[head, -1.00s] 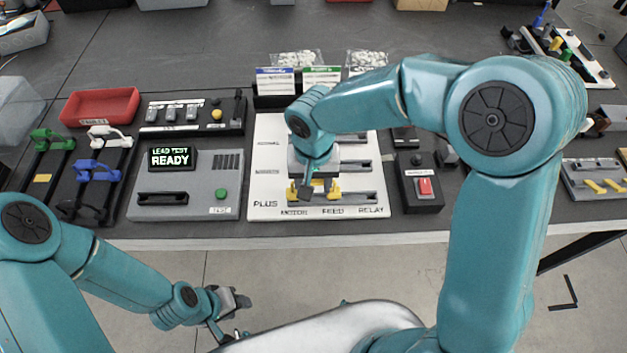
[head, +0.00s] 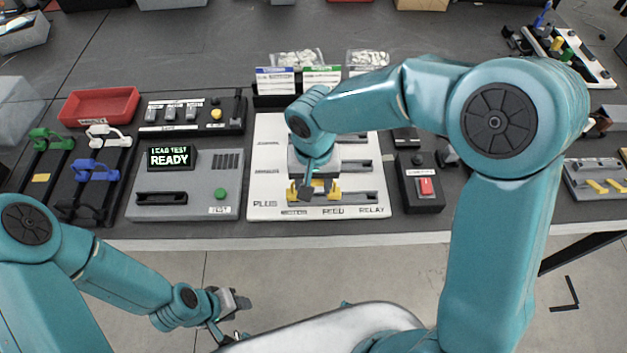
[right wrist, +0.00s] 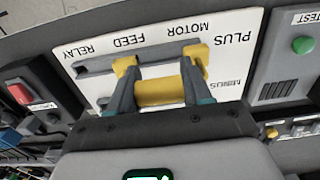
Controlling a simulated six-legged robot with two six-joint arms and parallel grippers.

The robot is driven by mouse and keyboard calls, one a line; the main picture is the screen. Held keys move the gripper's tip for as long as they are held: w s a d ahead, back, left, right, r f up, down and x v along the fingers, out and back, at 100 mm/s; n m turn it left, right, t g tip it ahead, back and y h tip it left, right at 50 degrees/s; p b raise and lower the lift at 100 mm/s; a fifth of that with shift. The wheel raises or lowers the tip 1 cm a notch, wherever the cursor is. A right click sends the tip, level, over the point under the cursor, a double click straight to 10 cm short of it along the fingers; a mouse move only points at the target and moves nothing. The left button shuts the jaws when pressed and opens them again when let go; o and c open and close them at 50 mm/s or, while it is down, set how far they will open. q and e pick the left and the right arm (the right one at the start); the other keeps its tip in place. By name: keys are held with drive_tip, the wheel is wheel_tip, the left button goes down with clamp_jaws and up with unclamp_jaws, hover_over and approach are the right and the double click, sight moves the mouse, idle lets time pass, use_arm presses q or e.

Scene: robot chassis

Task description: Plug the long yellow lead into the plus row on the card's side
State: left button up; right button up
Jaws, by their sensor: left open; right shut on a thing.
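The long yellow lead (right wrist: 160,92) is between the fingers of my right gripper (right wrist: 160,75), which is shut on it. In the head view, yellow ends of the lead (head: 333,190) show below the gripper, at the front of the white card (head: 262,190). The card's front edge reads PLUS, MOTOR, FEED, RELAY. In the right wrist view, the lead's ends lie over or at the card's plus row (right wrist: 90,68). I cannot tell whether they are seated, as the gripper hides the contact. My left gripper (head: 232,316) is open and empty, low in front of the table.
A grey tester (head: 185,205) left of the card shows "LEAD TEST READY". Blue (head: 92,168), white and green leads sit in black racks further left. A black box with a red switch (head: 425,187) stands right of the card. A red tray (head: 100,105) is at the back left.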

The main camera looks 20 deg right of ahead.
drive_tip(key=shift+f+b, duration=1.05)
drive_tip(key=shift+f, duration=0.2)
drive_tip(key=o, duration=1.1)
drive_tip(key=shift+r, duration=0.15)
wheel_tip(320, 180, up, 16)
drive_tip(key=shift+r+p, duration=0.1)
drive_tip(key=shift+p, duration=0.55)
